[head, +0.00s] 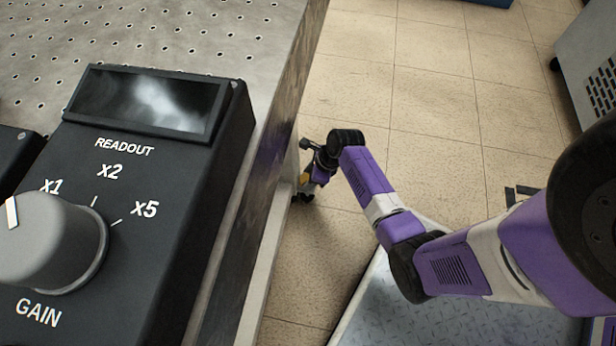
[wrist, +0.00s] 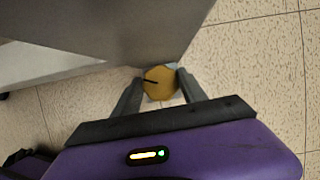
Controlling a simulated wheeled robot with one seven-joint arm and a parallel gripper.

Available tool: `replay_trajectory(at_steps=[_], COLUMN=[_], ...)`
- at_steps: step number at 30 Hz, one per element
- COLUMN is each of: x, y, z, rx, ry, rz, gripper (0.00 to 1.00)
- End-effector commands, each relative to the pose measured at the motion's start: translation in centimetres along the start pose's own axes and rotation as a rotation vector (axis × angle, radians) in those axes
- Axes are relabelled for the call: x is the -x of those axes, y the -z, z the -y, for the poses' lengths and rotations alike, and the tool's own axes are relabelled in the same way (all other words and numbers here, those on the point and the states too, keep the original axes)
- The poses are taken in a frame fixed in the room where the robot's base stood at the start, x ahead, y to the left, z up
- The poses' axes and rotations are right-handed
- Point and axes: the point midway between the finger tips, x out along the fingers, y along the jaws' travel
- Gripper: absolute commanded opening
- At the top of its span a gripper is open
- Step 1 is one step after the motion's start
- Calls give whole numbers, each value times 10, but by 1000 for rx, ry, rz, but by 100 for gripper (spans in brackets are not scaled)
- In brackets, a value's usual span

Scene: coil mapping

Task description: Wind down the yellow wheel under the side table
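The yellow wheel (wrist: 160,82) is a round knob with a dark line on its face, below the edge of a grey surface in the wrist view. My gripper (wrist: 160,83) has one finger on each side of it, and both fingertips appear to meet its rim. In the head view my gripper (head: 304,185) is low beside the side table (head: 280,175), close to its edge. A small patch of yellow shows there, but the wheel is mostly hidden.
A black readout box (head: 185,190) with a gain knob (head: 50,240) stands on the perforated table top. Tiled floor (head: 420,90) lies open to the right. A grey cabinet (head: 590,60) stands at the far right.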

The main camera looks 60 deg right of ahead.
Motion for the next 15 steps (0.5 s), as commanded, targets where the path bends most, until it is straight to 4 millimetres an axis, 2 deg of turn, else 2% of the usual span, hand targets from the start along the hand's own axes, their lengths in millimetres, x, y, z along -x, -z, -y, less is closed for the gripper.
replay_trajectory(at_steps=[1,4,10,15], x=[0,0,4,6], y=[0,0,-1,-2], z=[0,0,-1,-2], rx=[0,0,-34,-129], ry=[0,0,12,51], rz=[0,0,-2,-2], gripper=[28,9,9,9])
